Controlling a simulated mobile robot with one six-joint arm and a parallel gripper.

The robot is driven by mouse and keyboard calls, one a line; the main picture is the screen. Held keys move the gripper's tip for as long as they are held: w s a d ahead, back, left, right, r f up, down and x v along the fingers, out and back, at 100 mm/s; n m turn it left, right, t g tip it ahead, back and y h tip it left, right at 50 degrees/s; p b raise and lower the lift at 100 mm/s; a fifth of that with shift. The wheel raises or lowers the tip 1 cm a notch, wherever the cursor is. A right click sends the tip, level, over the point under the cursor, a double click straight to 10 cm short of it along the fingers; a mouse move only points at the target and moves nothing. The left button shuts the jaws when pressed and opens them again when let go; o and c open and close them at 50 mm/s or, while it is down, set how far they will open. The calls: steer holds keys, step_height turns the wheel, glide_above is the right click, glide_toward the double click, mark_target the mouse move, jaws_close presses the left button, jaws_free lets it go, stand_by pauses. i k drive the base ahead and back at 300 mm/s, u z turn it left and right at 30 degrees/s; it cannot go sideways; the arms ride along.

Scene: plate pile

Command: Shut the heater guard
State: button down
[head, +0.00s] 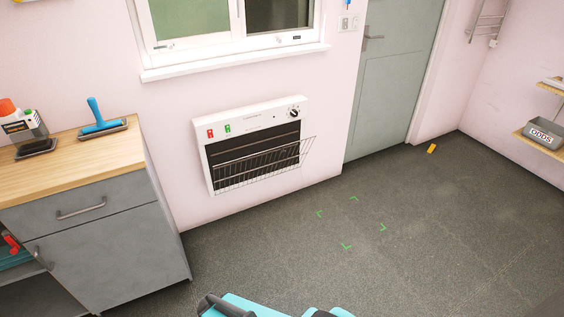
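The white wall heater (254,118) hangs below the window in the head view, with red and green switches and a dark knob along its top. Its heater guard (262,165), a wire grille, stands out from the lower front. The guard's upper edge is tilted away from the heater face, and its right end reaches past the casing. The dark opening above the guard is uncovered. Parts of my arm, teal and dark grey, show at the bottom edge, well apart from the guard. My gripper is not in view.
A grey cabinet (110,245) with a wooden top stands left of the heater. Green corner marks lie on the open floor (430,230) in front. A grey door (395,80) is to the right, with a small yellow object (432,148) near it.

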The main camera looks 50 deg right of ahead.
mark_target(283, 153)
steer(key=z, duration=0.1)
steer(key=i, duration=0.9)
steer(key=u, duration=0.05)
